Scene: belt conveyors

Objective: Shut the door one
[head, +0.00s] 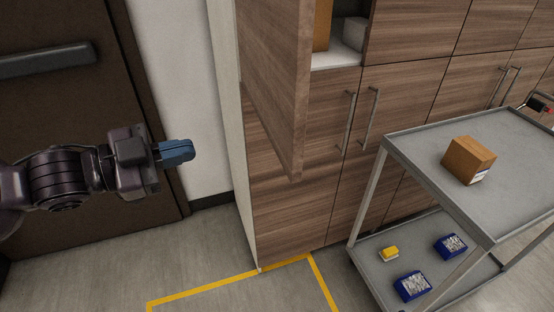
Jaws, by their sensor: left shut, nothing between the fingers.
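A wood-grain cabinet door (272,75) stands swung out from the upper part of a tall cabinet (292,215). The open compartment behind it shows part of a brown box (322,25) and a pale object (354,33). My left gripper (190,150) has blue fingers, is shut and empty, and is to the left of the open door, apart from it. My right gripper is not in view.
A grey two-shelf cart (410,143) stands at the right, with a cardboard box (469,160) on top and blue bins (411,286) below. A dark door (60,110) is behind my left arm. Yellow tape (225,284) marks clear floor.

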